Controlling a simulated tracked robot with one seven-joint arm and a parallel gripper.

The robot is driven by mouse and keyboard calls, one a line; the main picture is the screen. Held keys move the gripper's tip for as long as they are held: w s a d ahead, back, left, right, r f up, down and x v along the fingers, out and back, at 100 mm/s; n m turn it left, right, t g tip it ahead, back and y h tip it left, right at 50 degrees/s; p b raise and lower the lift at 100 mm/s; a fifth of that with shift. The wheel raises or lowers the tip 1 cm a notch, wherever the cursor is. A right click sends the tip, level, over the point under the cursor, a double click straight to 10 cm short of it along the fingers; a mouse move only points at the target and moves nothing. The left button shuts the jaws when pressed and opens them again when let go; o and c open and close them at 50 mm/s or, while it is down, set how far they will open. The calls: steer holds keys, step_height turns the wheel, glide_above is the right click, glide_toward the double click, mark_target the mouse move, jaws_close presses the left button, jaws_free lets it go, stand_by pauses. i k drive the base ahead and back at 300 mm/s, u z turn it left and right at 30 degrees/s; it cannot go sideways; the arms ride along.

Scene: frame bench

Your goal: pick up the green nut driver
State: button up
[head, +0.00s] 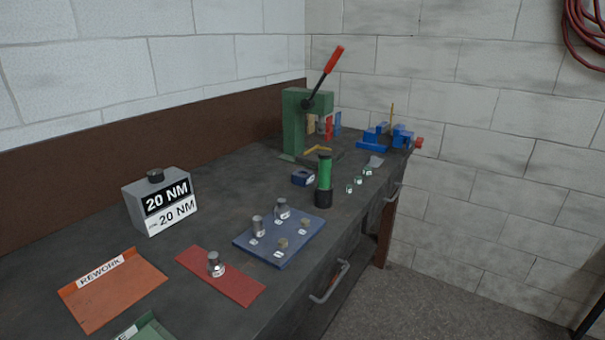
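A green cylinder with a black top and a wider black base, which looks like the green nut driver (324,174), stands upright on the dark workbench near its front edge, right of the middle of the head view. My gripper is not in view, so I cannot tell whether it is open or shut.
Close by are a small blue block (302,178) and several small metal parts (359,180). A blue plate (270,258) with metal pieces lies in front. A green lever press (297,125) and blue vise (372,143) stand behind. A torque box (160,200) is left.

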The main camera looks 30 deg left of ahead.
mark_target(324, 156)
steer(key=u, duration=0.2)
steer(key=i, duration=0.6)
steer(key=u, duration=0.45)
steer(key=k, duration=0.8)
steer(key=u, duration=0.2)
steer(key=i, duration=1.3)
steer(key=z, duration=0.05)
